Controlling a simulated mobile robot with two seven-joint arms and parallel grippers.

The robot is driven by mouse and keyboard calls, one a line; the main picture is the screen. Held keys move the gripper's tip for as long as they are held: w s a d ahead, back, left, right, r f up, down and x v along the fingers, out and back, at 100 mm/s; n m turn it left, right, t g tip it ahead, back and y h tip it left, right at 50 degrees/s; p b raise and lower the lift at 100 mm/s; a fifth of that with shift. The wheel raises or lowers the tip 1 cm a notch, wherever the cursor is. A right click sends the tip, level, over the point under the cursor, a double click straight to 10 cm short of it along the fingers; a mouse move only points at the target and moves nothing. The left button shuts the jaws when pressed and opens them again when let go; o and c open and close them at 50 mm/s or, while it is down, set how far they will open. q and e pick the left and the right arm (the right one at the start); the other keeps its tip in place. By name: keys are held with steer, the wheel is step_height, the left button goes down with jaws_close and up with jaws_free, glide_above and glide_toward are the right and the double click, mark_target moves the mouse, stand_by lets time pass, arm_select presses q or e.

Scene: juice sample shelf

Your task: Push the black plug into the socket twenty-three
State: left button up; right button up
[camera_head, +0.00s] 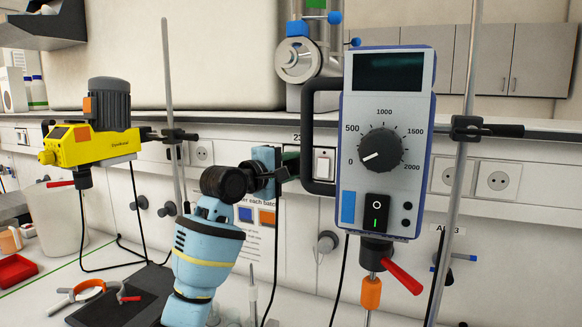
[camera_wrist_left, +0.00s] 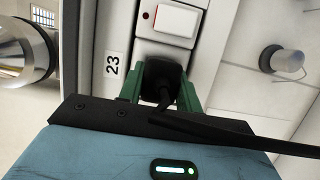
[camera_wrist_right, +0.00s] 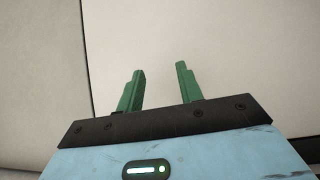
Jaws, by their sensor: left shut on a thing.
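The black plug (camera_wrist_left: 163,80) is between the green fingers of my left gripper (camera_wrist_left: 161,92) in the left wrist view, with its cord bending off to the right. The gripper is shut on it. The plug is at the wall panel just below a switch and beside the label 23 (camera_wrist_left: 111,66). It covers the socket face, so I cannot tell how deep it sits. In the head view my left gripper (camera_head: 291,163) reaches the panel under the label 23, partly behind the stirrer's handle. My right gripper (camera_wrist_right: 158,84) is open and empty in the right wrist view, facing a pale surface.
A blue-grey stirrer with a dial (camera_head: 387,140) stands close on the right on a metal rod (camera_head: 460,170). A yellow stirrer (camera_head: 92,137) stands at the left. A white rocker switch (camera_wrist_left: 172,22) is above the plug. A round knob (camera_wrist_left: 285,58) sticks out from the wall.

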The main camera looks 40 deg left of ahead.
arm_select(q)
steer(key=shift+w, duration=0.1)
steer(key=o, duration=1.2)
steer(key=shift+o, duration=0.2)
steer(key=s, duration=0.7)
steer(key=shift+s+a, duration=0.2)
steer(key=shift+s, duration=0.2)
